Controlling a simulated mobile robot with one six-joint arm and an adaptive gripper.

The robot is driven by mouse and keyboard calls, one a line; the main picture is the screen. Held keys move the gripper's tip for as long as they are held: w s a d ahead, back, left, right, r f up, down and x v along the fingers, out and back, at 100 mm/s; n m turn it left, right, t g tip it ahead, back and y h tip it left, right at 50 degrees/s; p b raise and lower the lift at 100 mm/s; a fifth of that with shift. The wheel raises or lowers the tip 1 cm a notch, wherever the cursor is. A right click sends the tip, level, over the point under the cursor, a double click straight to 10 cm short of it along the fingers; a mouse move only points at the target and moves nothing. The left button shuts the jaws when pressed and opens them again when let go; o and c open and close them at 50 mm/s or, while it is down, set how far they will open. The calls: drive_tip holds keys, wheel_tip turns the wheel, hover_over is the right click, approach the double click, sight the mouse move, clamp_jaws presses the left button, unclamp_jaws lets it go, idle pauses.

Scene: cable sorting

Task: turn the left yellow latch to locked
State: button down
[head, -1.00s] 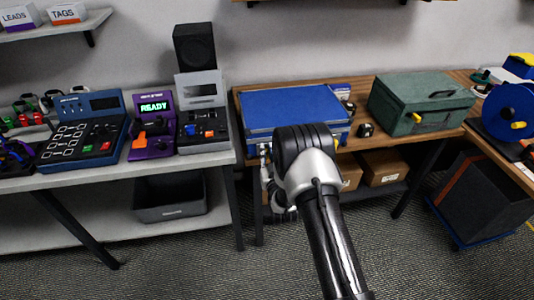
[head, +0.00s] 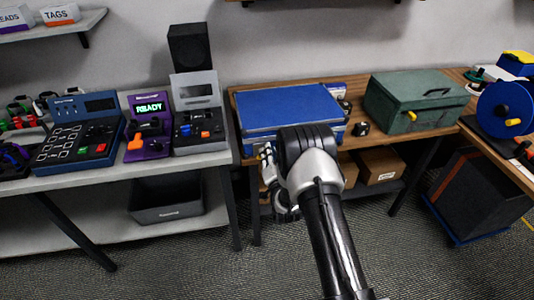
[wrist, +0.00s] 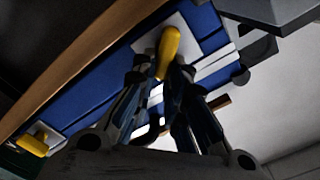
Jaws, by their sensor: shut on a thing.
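The blue case (head: 290,108) lies shut on the wooden table. Its left yellow latch (wrist: 171,45) sits on a pale plate on the case front in the wrist view. Its lever lies slightly tilted between the two fingertips of my gripper (wrist: 163,72), which is shut on it. In the head view my gripper (head: 268,158) is at the case's front left corner, and my arm and wrist hide much of the case front and this latch. The second yellow latch (wrist: 32,142) shows at the lower left of the wrist view, away from my fingers.
A green box (head: 418,100) with a yellow latch stands right of the blue case. A small black object (head: 361,129) lies between them. The grey bench (head: 120,180) with several control devices is at the left. Cardboard boxes (head: 380,164) sit below the table.

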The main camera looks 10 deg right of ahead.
drive_tip(key=shift+d+f+m, duration=0.1)
drive_tip(key=shift+f+m, duration=0.2)
drive_tip(key=shift+m, duration=1.05)
drive_tip(key=shift+d+f+m, duration=0.1)
drive_tip(key=shift+f+m, duration=0.2)
drive_tip(key=shift+m, duration=1.1)
drive_tip(key=shift+d+f+m, duration=0.1)
drive_tip(key=shift+f+m, duration=0.2)
drive_tip(key=shift+m, duration=1.05)
drive_tip(key=c, duration=1.6)
unclamp_jaws()
drive_tip(key=s, duration=1.2)
